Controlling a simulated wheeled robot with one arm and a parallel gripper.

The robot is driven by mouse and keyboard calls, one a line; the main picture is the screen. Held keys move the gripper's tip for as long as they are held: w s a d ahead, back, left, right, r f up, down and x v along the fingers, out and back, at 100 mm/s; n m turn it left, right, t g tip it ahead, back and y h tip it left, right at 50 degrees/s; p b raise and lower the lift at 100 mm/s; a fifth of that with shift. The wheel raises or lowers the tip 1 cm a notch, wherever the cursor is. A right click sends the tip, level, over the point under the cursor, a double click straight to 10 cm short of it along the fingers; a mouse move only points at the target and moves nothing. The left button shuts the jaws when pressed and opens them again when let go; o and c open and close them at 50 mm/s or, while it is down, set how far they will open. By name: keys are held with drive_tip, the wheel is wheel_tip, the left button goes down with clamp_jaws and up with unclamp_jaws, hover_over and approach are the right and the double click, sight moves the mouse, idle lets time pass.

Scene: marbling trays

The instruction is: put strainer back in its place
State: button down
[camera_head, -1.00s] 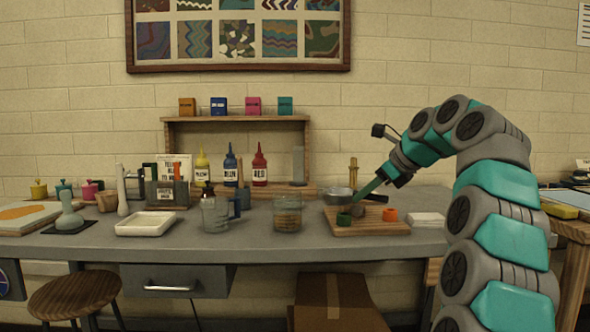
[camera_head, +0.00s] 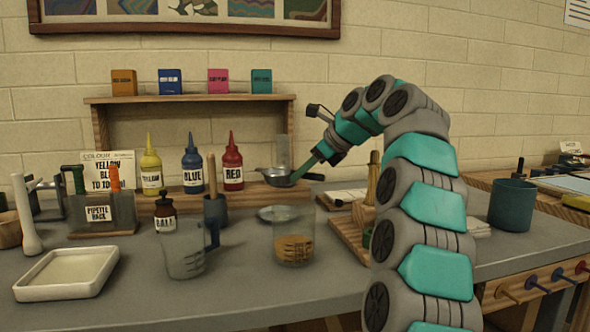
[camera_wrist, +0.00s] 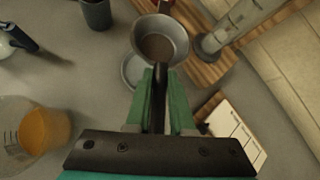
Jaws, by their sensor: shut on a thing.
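The strainer is a small grey metal bowl (camera_head: 277,176) with a dark handle. My gripper (camera_head: 301,179) is shut on its handle, and the bowl hangs in the air above the table. In the wrist view the strainer bowl (camera_wrist: 160,40) points away from my gripper (camera_wrist: 161,76), with the handle between the green fingers. A round grey dish (camera_head: 278,213) lies on the table below. In the wrist view this dish (camera_wrist: 133,72) shows beside and under the bowl, partly covered by it and the fingers.
A measuring glass with orange-brown contents (camera_head: 294,249) stands in front of the dish. A clear jug (camera_head: 184,251) and a grey cup (camera_head: 215,210) stand left. Colour bottles, including red (camera_head: 232,163), stand on the wooden shelf behind. A wooden board (camera_head: 349,236) lies right, partly behind my arm.

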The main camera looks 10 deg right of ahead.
drive_tip(key=shift+s+f, duration=0.15)
drive_tip(key=shift+f, duration=0.8)
drive_tip(key=shift+f+b, duration=0.7)
drive_tip(key=shift+f, duration=0.25)
wheel_tip(320, 180, down, 2)
drive_tip(key=b, duration=0.3)
drive_tip(key=shift+f, duration=1.2)
drive_tip(key=c, duration=0.7)
unclamp_jaws()
